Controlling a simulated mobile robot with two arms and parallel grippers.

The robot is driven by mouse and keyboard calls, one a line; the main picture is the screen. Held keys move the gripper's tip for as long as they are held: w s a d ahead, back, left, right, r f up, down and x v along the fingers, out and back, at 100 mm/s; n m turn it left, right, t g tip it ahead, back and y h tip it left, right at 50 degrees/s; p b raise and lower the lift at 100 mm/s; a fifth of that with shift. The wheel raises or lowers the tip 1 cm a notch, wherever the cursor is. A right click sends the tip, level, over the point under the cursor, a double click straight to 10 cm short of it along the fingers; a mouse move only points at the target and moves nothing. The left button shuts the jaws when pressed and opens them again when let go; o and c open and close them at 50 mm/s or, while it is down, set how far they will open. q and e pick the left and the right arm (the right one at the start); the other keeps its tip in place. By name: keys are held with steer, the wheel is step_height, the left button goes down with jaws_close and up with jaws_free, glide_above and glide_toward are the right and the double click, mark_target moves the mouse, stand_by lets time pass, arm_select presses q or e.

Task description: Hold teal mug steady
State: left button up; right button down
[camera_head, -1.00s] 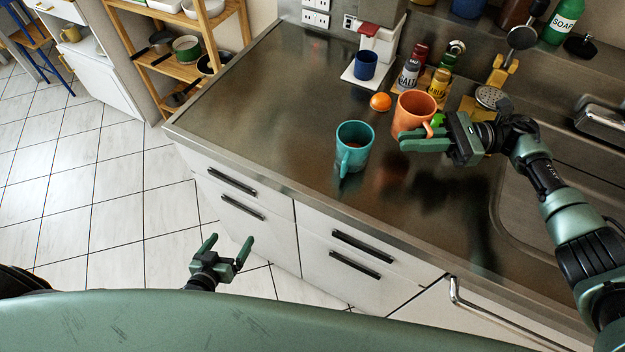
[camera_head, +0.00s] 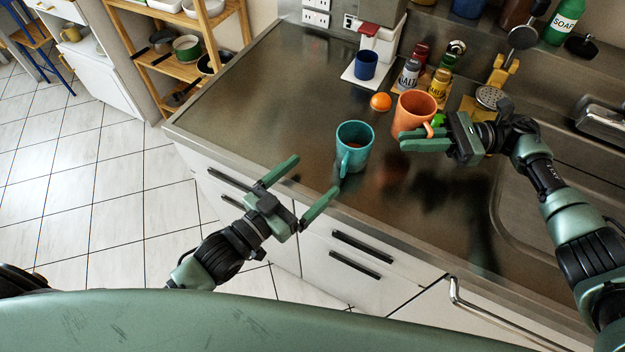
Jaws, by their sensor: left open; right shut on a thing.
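The teal mug (camera_head: 355,149) stands upright on the metal counter near its front edge, its handle toward me. Something brownish shows inside it. My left gripper (camera_head: 309,188) is open and empty, in front of the counter edge, lower left of the teal mug and apart from it. My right gripper (camera_head: 424,138) is shut at the orange mug (camera_head: 412,113), which stands upright to the right of the teal mug. The fingers cover part of the orange mug's handle side.
An orange fruit (camera_head: 380,102) lies behind the two mugs. A blue cup (camera_head: 366,65) stands on a coffee machine's base. Salt (camera_head: 409,74) and other jars stand behind the orange mug. A sink (camera_head: 560,200) lies right. The counter's left part is clear.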

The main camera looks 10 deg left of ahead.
mark_target(351, 150)
arm_select(q)
steer(key=shift+w+d+m, duration=0.15)
steer(key=shift+d+m, duration=0.15)
steer(key=shift+d, duration=0.45)
steer(key=x, duration=1.1)
steer(key=shift+w+d+f, duration=0.1)
steer(key=shift+w+d, duration=0.05)
steer(key=c, duration=1.8)
